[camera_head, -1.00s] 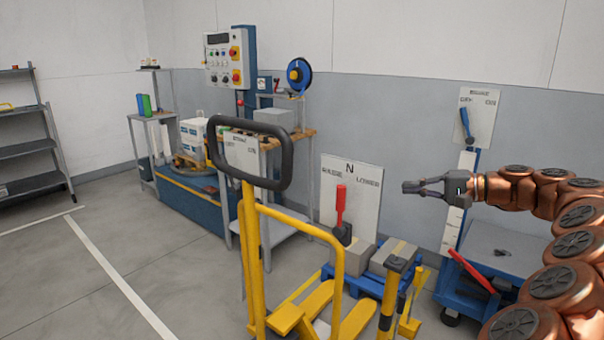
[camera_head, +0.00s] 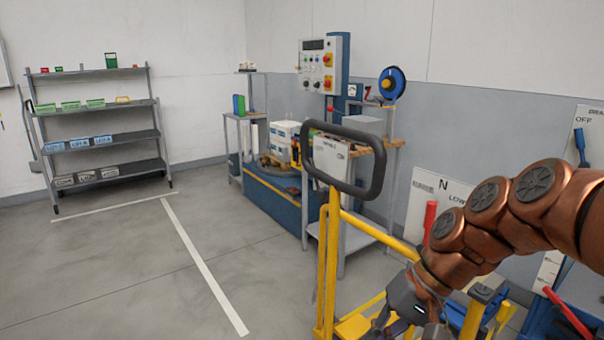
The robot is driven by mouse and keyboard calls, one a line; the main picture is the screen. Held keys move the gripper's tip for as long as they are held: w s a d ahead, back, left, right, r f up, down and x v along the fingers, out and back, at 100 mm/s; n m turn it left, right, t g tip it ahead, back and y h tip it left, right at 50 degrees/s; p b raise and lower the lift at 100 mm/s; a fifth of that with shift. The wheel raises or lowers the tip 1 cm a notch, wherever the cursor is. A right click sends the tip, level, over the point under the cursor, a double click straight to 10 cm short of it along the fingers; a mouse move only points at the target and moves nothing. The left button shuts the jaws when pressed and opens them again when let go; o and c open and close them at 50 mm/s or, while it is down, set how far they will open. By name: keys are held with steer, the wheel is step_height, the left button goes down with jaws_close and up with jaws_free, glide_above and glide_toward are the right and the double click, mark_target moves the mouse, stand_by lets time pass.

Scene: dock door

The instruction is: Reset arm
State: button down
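My copper-coloured arm (camera_head: 490,215) comes in from the right edge and bends down toward the lower middle of the head view. My gripper (camera_head: 385,328) is low at the bottom edge, pointing down in front of the yellow pallet truck (camera_head: 329,255). Its fingers are partly cut off by the frame edge, so I cannot tell how far they are apart. I see nothing clearly held in it. The arm hides part of the white N sign (camera_head: 421,205) and of the truck's front. A red lever (camera_head: 430,215) shows just left of the arm.
The truck's black handle loop (camera_head: 372,175) stands upright left of my arm. A blue workbench (camera_head: 272,200) with a control panel (camera_head: 318,66) is behind it. A grey shelf rack (camera_head: 105,140) with bins stands at the far left. The floor (camera_head: 120,270) at the left is clear.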

steer(key=s+d+f+n+g+h, duration=0.1)
steer(key=s+d+f+h, duration=0.3)
steer(key=s, duration=0.5)
steer(key=s+d+f+n+g+h, duration=0.1)
steer(key=s+d+f+h, duration=0.2)
steer(key=s+f, duration=0.5)
step_height(320, 180, up, 22)
steer(key=s+t+p, duration=0.1)
steer(key=p, duration=1.7)
steer(key=shift+s+f+p, duration=0.15)
steer(key=shift+f+p, duration=0.05)
steer(key=shift+p, duration=0.15)
